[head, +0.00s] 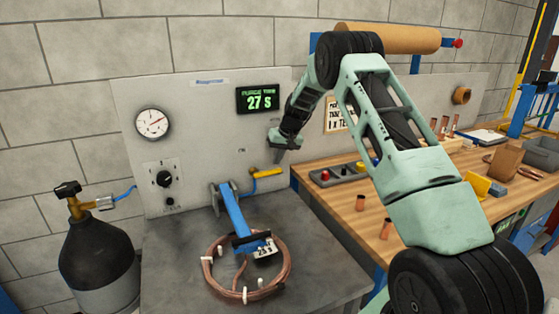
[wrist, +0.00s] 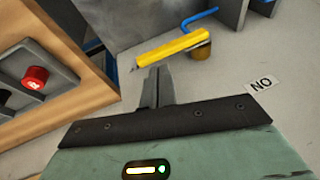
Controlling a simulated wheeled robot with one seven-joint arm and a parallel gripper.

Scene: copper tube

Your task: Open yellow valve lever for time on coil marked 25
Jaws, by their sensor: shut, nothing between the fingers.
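The yellow valve lever (head: 266,172) sticks out near the right edge of the grey panel. In the wrist view the lever (wrist: 172,47) lies on a brass valve body (wrist: 201,52) with a blue tube behind. My gripper (head: 278,155) is shut and empty, just above the lever. In the wrist view its fingertips (wrist: 155,72) are close below the lever's left end; I cannot tell whether they touch. The copper coil (head: 287,268) lies on the grey bench with a white tag (head: 265,250), too small to read surely. The purge timer (head: 259,98) reads 27 S.
A blue clamp arm (head: 233,212) reaches over the coil. A black gas cylinder (head: 97,250) stands at left. A wooden bench (head: 335,205) at right bears a button box (head: 340,174) and copper pieces. In the wrist view a label (wrist: 263,84) appears as "NO".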

